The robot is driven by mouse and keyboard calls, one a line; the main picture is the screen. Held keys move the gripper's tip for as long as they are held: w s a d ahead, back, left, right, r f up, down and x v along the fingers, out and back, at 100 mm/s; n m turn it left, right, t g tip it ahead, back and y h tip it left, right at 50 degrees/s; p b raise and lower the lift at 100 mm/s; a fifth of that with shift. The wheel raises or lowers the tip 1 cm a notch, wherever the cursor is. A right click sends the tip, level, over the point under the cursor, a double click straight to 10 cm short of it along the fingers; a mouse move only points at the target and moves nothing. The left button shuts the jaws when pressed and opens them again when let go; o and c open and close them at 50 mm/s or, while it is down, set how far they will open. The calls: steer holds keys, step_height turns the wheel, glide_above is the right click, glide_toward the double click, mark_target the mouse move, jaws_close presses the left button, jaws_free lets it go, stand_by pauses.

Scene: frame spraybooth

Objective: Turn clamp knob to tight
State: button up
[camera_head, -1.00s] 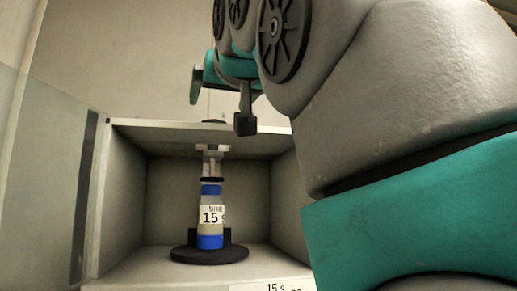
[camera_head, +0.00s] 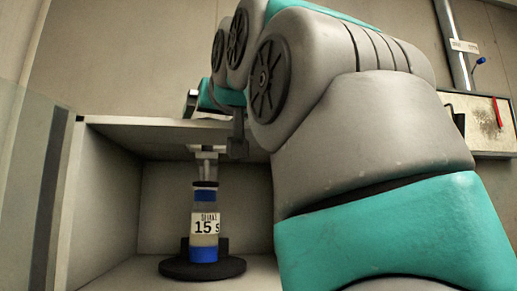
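A bottle (camera_head: 205,225) with blue bands and a white label reading 15 s stands upright inside the booth on a round black base (camera_head: 202,268). A pale clamp piece (camera_head: 207,154) hangs from the booth's roof above the bottle, with a dark cap between them. My gripper (camera_head: 215,105) is at the booth's roof, above the clamp. A dark part of it hangs in front of the roof's front edge. The clamp knob cannot be made out, as my gripper covers that part of the roof. Whether the fingers are open or touch anything cannot be seen.
The open-fronted grey booth (camera_head: 120,122) has side walls close around the bottle. A clear panel (camera_head: 25,180) stands at the left. My arm covers the booth's right side. A wall panel with a red handle (camera_head: 497,112) is at the far right.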

steer(key=shift+w+a, duration=0.15)
steer(key=shift+w, duration=0.15)
steer(key=c, duration=1.4)
steer(key=shift+o, duration=0.2)
